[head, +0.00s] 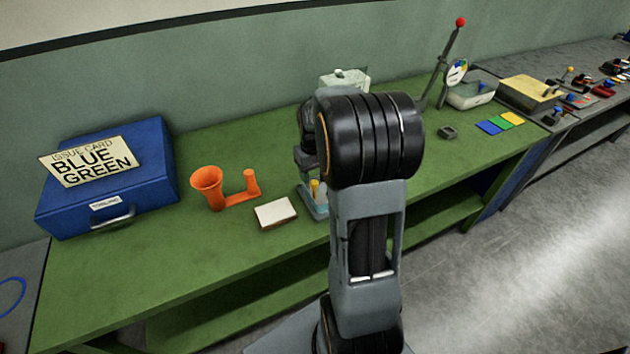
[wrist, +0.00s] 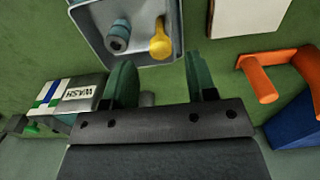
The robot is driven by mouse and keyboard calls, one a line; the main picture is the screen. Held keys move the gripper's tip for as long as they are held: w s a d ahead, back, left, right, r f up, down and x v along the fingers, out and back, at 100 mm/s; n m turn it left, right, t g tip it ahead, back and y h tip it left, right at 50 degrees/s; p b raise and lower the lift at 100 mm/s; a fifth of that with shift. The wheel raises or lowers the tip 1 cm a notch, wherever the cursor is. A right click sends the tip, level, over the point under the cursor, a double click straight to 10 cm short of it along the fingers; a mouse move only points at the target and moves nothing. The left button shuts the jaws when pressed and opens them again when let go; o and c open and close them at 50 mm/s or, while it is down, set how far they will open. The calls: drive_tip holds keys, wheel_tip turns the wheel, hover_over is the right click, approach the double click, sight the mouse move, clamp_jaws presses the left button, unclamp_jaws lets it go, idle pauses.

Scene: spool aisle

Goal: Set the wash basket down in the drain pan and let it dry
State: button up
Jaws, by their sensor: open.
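In the wrist view my gripper (wrist: 160,76) is open, its two dark green fingers apart over the green bench. A light grey tray (wrist: 92,42) lies just beyond the fingertips, holding a teal part (wrist: 118,36) and a yellow part (wrist: 160,42). It shows partly behind my arm in the head view (head: 318,212). A box marked WASH (wrist: 78,95) is left of the fingers. No basket is clearly recognisable. A pale pan (head: 470,96) stands further right; I cannot tell if it is the drain pan.
An orange holder (head: 238,198), a white-topped block (head: 275,213) and a blue case (head: 110,190) with a BLUE GREEN card stand left of my arm. A red-knobbed lever (head: 450,60), a small grey block (head: 447,132) and coloured squares (head: 500,122) are right. Bench between is clear.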

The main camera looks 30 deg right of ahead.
wheel_tip(320, 180, up, 7)
drive_tip(key=s+a+n+t, duration=0.1)
drive_tip(key=s+a+t, duration=0.2)
drive_tip(key=s+a, duration=1)
drive_tip(key=a, duration=0.3)
drive_tip(key=shift+a+r+n+t, duration=0.2)
drive_tip(key=shift+r+n+t, duration=0.1)
drive_tip(key=shift+d, duration=0.1)
idle(0.8)
